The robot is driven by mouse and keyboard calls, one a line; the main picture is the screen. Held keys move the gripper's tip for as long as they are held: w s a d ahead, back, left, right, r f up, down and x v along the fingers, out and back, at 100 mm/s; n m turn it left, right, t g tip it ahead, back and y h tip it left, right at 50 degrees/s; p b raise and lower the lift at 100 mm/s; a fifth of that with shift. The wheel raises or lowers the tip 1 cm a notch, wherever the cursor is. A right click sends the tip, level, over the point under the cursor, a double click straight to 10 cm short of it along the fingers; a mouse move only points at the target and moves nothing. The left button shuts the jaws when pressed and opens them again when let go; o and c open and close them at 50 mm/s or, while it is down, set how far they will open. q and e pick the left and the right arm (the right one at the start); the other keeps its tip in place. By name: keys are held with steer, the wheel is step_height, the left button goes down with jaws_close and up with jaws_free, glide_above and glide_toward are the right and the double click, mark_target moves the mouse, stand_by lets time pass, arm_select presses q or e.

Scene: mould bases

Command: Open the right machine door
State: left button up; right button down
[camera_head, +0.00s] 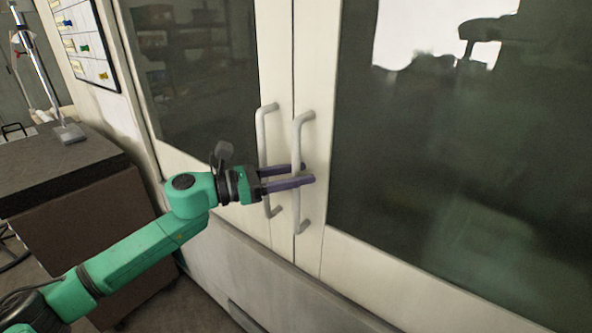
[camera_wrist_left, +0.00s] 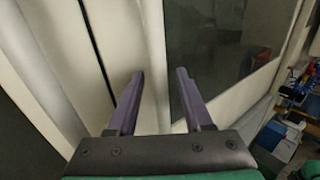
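The right machine door (camera_head: 322,200) is pale with a large dark window, and it looks closed against the left door (camera_head: 280,90). Its pale vertical handle (camera_head: 299,135) stands beside the seam. The left door's similar handle (camera_head: 262,125) is just to its left. My left gripper (camera_head: 309,173) reaches in from the left at mid-height of the handles, its purple fingers crossing both in the picture. In the left wrist view, the fingers (camera_wrist_left: 159,72) are apart with a gap between them. I cannot tell whether they touch a handle. My right gripper is not in view.
A dark-topped cabinet (camera_head: 60,165) stands left of the machine, with a metal stand (camera_head: 68,132) on it. A board (camera_head: 85,40) hangs on the side wall. In the left wrist view, blue boxes (camera_wrist_left: 270,135) and clutter lie at the right.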

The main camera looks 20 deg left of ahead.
arm_select(q)
jaws_close()
stand_by(1.2)
